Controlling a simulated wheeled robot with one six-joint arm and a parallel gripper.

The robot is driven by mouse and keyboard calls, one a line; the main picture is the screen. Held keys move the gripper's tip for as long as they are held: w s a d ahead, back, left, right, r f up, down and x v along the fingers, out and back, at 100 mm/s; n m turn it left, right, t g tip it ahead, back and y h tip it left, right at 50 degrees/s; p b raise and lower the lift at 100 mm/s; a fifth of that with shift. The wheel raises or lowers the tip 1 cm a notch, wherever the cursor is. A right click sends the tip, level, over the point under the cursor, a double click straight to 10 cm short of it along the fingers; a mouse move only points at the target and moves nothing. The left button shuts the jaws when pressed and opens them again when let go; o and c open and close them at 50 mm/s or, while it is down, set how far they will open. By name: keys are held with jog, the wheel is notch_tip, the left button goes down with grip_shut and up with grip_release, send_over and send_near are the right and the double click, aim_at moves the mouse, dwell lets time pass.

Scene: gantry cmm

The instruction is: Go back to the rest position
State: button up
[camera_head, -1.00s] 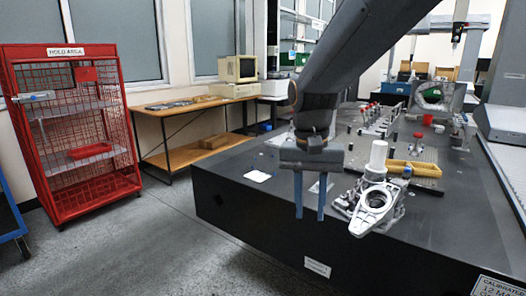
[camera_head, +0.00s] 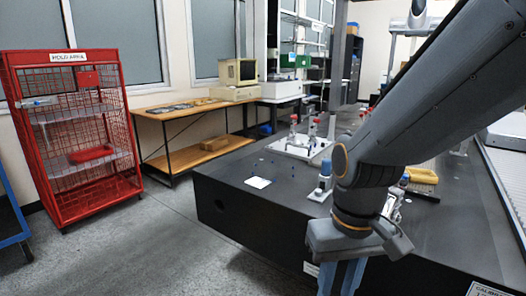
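My gripper (camera_head: 341,280) hangs at the lower middle of the view, pointing down in front of the black table's front edge. Its two blue fingers run off the bottom of the picture, so their tips are hidden. A narrow gap shows between them, but whether they are open or shut on something is not clear. My arm crosses from the upper right and covers much of the table top.
A red cage marked HOLD AREA (camera_head: 70,135) stands left. Grey floor (camera_head: 165,235) is clear between them.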

jog(key=d+r+m+p, duration=0.1)
jog(key=d+r+p, duration=0.4)
jog(key=p, duration=0.5)
jog(key=shift+s+d+r+m, duration=0.2)
jog(key=shift+d+r+m, duration=0.2)
jog(key=shift+d, duration=0.2)
